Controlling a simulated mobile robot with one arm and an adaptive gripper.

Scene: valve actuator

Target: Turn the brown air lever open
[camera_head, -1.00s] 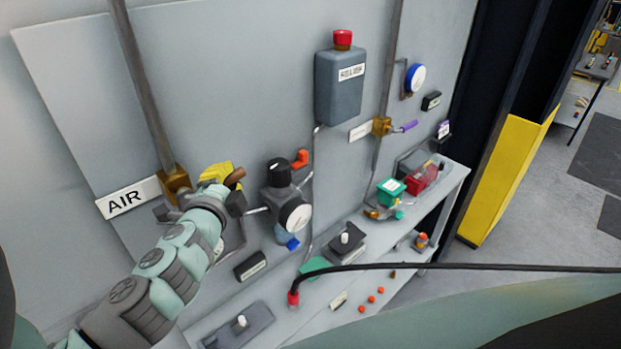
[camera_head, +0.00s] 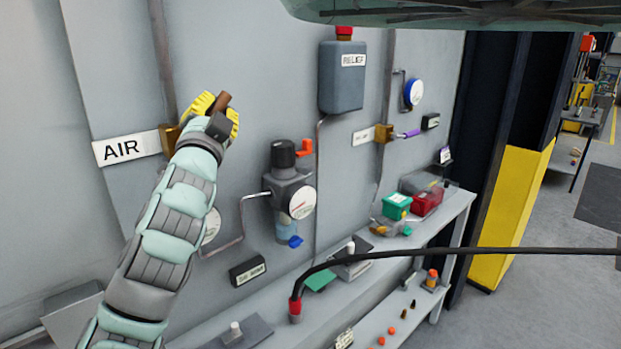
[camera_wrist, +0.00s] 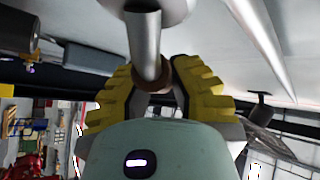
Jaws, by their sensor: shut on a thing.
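The brown air lever (camera_head: 223,101) sits at the brass valve block (camera_head: 170,139) beside the AIR label (camera_head: 127,148) on the grey panel. Its brown end points up and slightly right in the head view. My gripper (camera_head: 217,110) has yellow ribbed fingers and is shut on the lever. In the wrist view, my gripper (camera_wrist: 153,84) has a finger on each side of the lever (camera_wrist: 150,76), whose brown part shows between them below a grey metal rod. The gripper and wrist hide part of the lever and the valve.
A regulator with a round gauge (camera_head: 301,202) stands right of my arm, with a bent pipe leading to it. A grey RELIEF box (camera_head: 342,78) hangs above. A purple-handled valve (camera_head: 384,133) is further right. A black hose (camera_head: 400,255) crosses above the bench (camera_head: 300,328).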

